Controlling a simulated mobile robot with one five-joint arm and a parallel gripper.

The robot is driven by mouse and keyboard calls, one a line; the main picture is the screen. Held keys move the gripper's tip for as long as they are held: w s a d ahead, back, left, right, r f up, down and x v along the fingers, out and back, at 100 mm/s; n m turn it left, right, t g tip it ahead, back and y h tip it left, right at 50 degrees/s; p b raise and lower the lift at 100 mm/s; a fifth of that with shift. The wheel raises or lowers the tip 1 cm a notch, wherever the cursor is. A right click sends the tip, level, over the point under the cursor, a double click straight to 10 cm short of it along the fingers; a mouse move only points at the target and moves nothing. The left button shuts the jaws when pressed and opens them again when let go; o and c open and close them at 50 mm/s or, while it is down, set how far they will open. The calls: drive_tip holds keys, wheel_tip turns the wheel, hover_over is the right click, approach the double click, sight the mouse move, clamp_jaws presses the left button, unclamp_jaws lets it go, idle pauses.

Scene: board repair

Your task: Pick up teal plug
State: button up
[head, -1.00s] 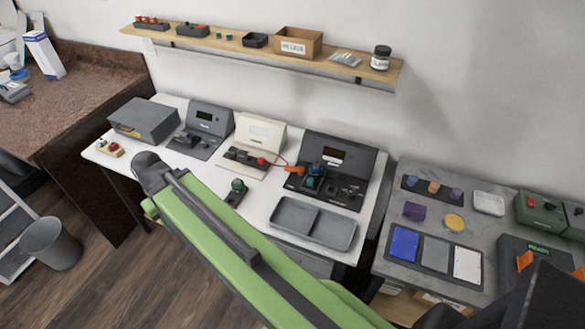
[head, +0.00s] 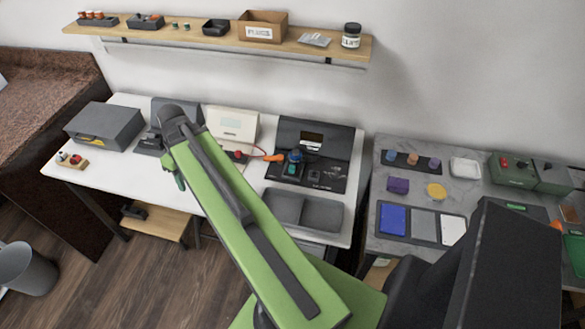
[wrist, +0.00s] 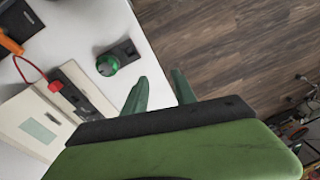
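A round teal plug (wrist: 107,65) sits at one end of a small black base (wrist: 125,50) on the white table (wrist: 95,25), seen in the wrist view. In the head view my arm hides that spot. My gripper (wrist: 160,84) has its two green fingers apart with nothing between them. It is to the right of the plug in the wrist view, not touching it, with floor showing behind one finger. In the head view its green fingers (head: 179,178) show just left of my arm. Another teal plug (head: 291,169) is on the dark device (head: 318,178).
A grey two-part tray (head: 325,215) lies at the table's front right. A cream device (head: 232,124) stands behind my arm, with a red plug (wrist: 55,86) and red cord. A grey box (head: 103,124) is at the left. A shelf (head: 215,38) holds small parts above.

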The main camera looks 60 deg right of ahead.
drive_tip(key=s+d+r+t, duration=0.1)
drive_tip(key=s+d, duration=0.3)
drive_tip(key=d, duration=0.3)
drive_tip(key=s+d+n, duration=0.1)
drive_tip(key=s+d, duration=0.2)
drive_tip(key=d, duration=0.4)
drive_tip(key=s+d+r+t, duration=0.1)
drive_tip(key=s+d, duration=0.3)
drive_tip(key=d, duration=0.3)
drive_tip(key=n+t+p, duration=0.1)
drive_tip(key=t, duration=0.1)
approach(293, 167)
drive_tip(key=b+x, duration=0.9)
drive_tip(key=b, duration=0.7)
drive_tip(key=shift+w, duration=0.1)
drive_tip(key=shift+r, duration=0.15)
clamp_jaws()
